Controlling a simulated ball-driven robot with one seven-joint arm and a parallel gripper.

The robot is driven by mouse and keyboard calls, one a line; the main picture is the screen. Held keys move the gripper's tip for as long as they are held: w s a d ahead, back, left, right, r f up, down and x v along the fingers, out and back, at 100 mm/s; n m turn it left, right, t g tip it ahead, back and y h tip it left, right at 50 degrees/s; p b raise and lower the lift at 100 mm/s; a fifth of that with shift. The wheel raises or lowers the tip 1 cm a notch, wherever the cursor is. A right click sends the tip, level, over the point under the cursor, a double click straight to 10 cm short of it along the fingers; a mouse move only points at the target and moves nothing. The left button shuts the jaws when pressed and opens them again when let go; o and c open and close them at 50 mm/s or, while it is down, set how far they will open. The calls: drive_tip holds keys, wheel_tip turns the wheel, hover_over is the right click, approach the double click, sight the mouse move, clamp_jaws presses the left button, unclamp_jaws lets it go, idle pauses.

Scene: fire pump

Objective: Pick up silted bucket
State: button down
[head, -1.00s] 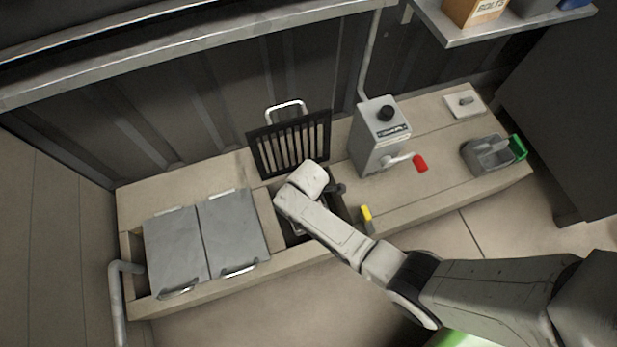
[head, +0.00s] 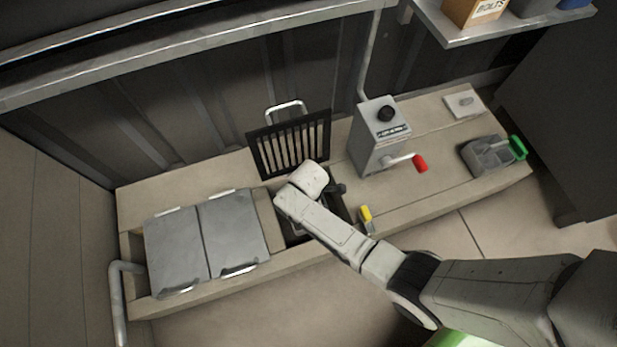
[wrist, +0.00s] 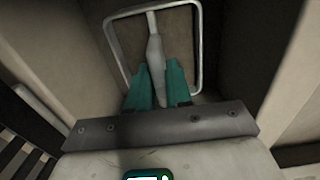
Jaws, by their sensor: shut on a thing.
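In the wrist view the teal fingers of my gripper (wrist: 158,78) are closed on a grey bar. The bar looks like the handle of the silted bucket (wrist: 198,50), whose pale rectangular rim stands out around it. The bucket sits between the pit walls; the inside looks dark brown, and I cannot tell how much silt is in it. In the head view my arm reaches down into the open pit (head: 293,236) in the bench and hides the gripper and most of the bucket.
A black grate (head: 290,145) stands upright behind the pit. Two grey cover plates (head: 205,240) lie left of it. To the right are a grey control box (head: 378,140) with a red-handled lever (head: 420,162), a yellow-handled tool (head: 366,214) and a grey tray with a green handle (head: 488,156).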

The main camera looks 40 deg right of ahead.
wheel_tip(320, 180, up, 10)
drive_tip(key=p, duration=0.6)
drive_tip(key=shift+w, duration=0.1)
